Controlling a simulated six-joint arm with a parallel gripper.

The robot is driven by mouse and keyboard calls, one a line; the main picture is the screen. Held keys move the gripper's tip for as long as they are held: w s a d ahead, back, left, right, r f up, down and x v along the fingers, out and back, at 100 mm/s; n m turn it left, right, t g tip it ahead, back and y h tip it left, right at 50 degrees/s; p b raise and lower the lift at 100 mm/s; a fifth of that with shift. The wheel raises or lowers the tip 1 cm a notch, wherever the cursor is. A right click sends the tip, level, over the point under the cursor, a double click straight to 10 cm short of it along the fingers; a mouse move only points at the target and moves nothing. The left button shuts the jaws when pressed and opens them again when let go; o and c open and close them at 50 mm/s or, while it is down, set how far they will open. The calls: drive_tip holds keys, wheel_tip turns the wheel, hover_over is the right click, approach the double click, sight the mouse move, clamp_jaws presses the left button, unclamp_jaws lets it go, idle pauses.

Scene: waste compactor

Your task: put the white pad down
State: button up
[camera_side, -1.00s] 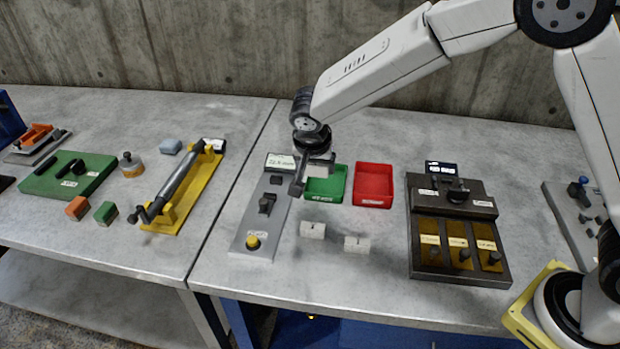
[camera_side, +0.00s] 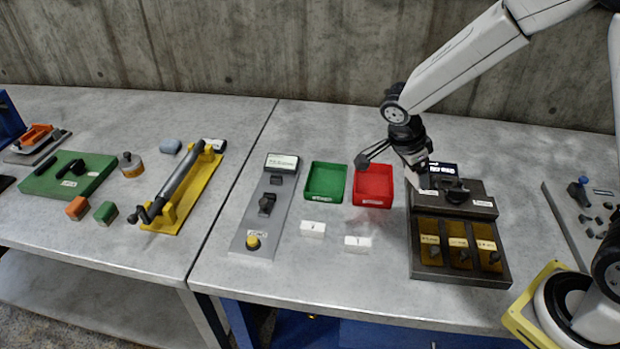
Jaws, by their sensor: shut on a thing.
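My gripper (camera_side: 425,180) is above the left rear part of the dark compactor unit, just right of the red bin. It points down and is shut. A small pale piece (camera_side: 428,188), which appears to be the white pad, shows at its fingertips; most of it is hidden, and I cannot tell whether it touches the unit. The dark unit (camera_side: 424,272) has several amber compartments with dark knobs.
A green bin (camera_side: 311,195) and a red bin (camera_side: 358,201) stand side by side. A grey panel (camera_side: 242,226) with a yellow button is left of them. A yellow fixture (camera_side: 176,220) stands farther left. The table front between the grey panel and the dark unit is mostly clear.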

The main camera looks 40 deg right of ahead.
drive_tip(key=shift+s+d+m, duration=0.35)
drive_tip(key=shift+s+m, duration=0.05)
drive_tip(key=shift+s, duration=0.15)
drive_tip(key=w+f, duration=0.4)
drive_tip(key=w, duration=0.5)
hover_over(374, 189)
drive_tip(key=s+a, duration=0.1)
wheel_tip(374, 189, down, 4)
drive_tip(key=shift+f, duration=0.1)
drive_tip(key=shift+w+f, duration=0.5)
drive_tip(key=shift+f, duration=0.1)
drive_tip(key=shift+w+f, duration=0.15)
drive_tip(key=shift+f, duration=0.1)
drive_tip(key=shift+w+d+f, duration=0.1)
drive_tip(key=shift+f, duration=1.5)
drive_tip(key=shift+f, duration=0.1)
